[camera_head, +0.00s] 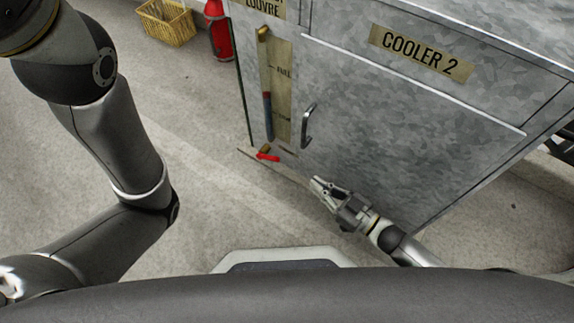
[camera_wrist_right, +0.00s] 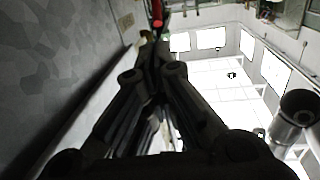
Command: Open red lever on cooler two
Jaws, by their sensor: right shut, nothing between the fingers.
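The grey metal cooler (camera_head: 420,150) bears a "COOLER 2" label (camera_head: 421,52). The small red lever (camera_head: 267,157) sits low at its front left corner, on a brass fitting under the level gauge (camera_head: 275,90). In the right wrist view a red thing, seemingly the lever (camera_wrist_right: 157,14), shows just beyond the fingertips. My right gripper (camera_head: 315,184) is shut and empty, in front of the cooler's lower front and to the right of the lever. It also shows in the right wrist view (camera_wrist_right: 153,42). My left arm reaches in from the left; its gripper is out of view.
A metal door handle (camera_head: 308,126) stands out just right of the gauge. A red fire extinguisher (camera_head: 218,30) and a yellow basket (camera_head: 166,22) stand on the floor behind. The floor (camera_head: 200,165) left of the cooler is clear.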

